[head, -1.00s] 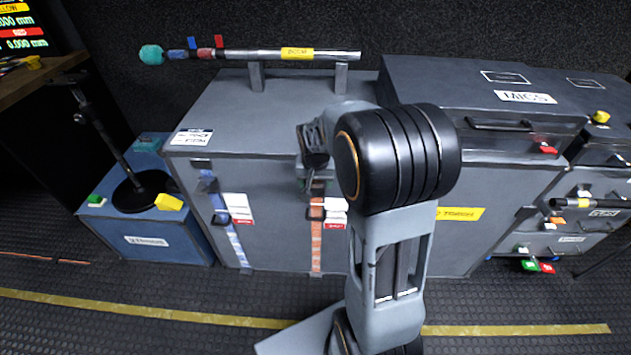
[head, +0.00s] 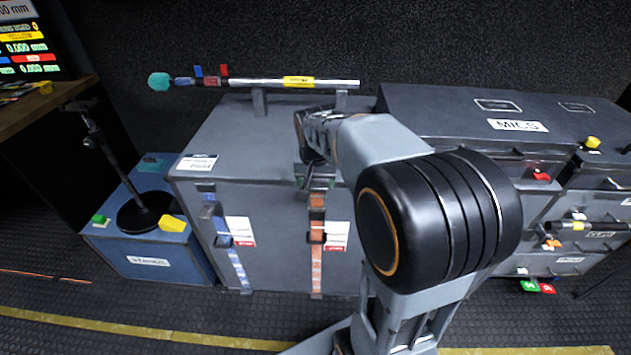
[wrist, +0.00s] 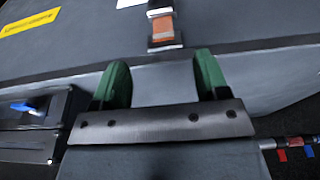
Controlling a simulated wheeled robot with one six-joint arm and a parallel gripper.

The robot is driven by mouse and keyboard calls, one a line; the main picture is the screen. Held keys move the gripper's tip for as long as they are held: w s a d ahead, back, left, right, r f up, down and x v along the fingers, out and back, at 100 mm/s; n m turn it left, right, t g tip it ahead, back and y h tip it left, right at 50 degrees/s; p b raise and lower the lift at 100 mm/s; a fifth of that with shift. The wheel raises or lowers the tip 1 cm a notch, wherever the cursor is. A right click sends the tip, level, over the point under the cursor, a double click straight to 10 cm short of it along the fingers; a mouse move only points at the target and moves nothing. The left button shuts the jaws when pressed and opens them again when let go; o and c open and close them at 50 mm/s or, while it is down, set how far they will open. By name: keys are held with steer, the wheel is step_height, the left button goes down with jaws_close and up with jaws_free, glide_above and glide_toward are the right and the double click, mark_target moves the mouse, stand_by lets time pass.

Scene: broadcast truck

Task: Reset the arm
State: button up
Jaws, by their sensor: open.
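My gripper (wrist: 160,82) shows in the wrist view with its two green fingers apart and nothing between them. The fingers point at the top front edge of a large grey case, near an orange strap with a latch (wrist: 163,25). In the head view my gripper (head: 315,182) is mostly hidden behind my wrist, in front of the same grey case (head: 270,215). My arm reaches forward from the lower right, bent at a large black joint. I cannot tell whether the fingers touch the case.
A boom pole (head: 250,83) rests on supports atop the grey case. A dark MICS case (head: 440,100) stands right, above drawers with coloured tags (head: 545,175). A blue box (head: 150,250) with a stand sits left, near a desk (head: 50,95). Floor in front is clear.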

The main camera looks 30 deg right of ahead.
stand_by(0.4)
steer(key=s+a+r+n+p, duration=0.3)
steer(key=s+a+r+p, duration=0.1)
steer(key=s+r+p, duration=0.3)
steer(key=s+a+r+n+t+y+p, duration=0.1)
steer(key=s+a+r+n+p, duration=0.2)
steer(key=r+p, duration=0.9)
steer(key=s+a+p, duration=0.1)
steer(key=s, duration=0.2)
steer(key=shift+s+a+r+t, duration=0.2)
steer(key=shift+s+t, duration=0.1)
steer(key=shift+s, duration=0.05)
stand_by(1.4)
